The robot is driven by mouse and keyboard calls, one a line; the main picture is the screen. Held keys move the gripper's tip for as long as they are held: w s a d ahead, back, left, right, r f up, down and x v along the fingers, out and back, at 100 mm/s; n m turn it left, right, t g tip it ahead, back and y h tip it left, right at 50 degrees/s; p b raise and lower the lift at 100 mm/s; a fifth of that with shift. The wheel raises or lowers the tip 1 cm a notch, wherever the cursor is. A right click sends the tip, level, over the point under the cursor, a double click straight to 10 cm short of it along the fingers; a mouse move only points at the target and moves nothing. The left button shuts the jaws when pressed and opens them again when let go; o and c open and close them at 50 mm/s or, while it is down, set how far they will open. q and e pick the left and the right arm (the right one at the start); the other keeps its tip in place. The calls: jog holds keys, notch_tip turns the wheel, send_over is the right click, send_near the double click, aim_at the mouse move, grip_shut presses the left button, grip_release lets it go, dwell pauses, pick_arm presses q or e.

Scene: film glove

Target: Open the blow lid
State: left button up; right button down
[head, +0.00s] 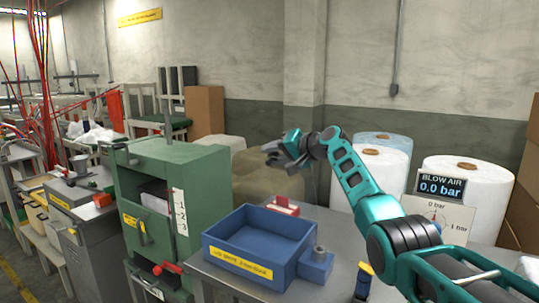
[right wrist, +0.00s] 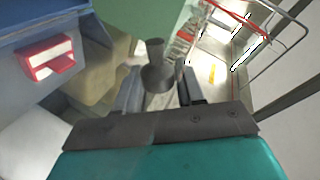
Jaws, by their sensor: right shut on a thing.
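The green machine box (head: 175,160) stands left of centre in the head view, with a green top and a front door; a green surface also fills the top of the right wrist view (right wrist: 150,14). I cannot tell which part is the blow lid. My right gripper (head: 272,154) reaches out at mid-height, to the right of the green box in the picture. In the right wrist view its fingers (right wrist: 158,92) are shut on a dark flared knob (right wrist: 156,70). Whether the knob joins the green surface is unclear. My left gripper is not in view.
A blue tray (head: 258,230) and a red-and-white box (head: 283,205) sit on the grey table. The blow air display (head: 441,184) reads 0.0 bar. White rolls (head: 466,185) stand at the back right. A grey cabinet (head: 85,225) stands at the left.

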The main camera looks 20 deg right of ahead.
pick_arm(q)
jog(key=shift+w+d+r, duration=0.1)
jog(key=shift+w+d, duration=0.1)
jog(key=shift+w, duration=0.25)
pick_arm(e)
jog(key=shift+w+d, duration=0.3)
jog(key=shift+d, duration=0.2)
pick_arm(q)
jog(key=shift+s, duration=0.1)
pick_arm(e)
jog(key=c, duration=0.8)
grip_release()
jog(key=shift+a, duration=0.1)
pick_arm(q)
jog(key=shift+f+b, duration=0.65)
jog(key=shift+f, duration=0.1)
pick_arm(e)
jog(key=v, duration=1.3)
jog(key=shift+w, duration=0.1)
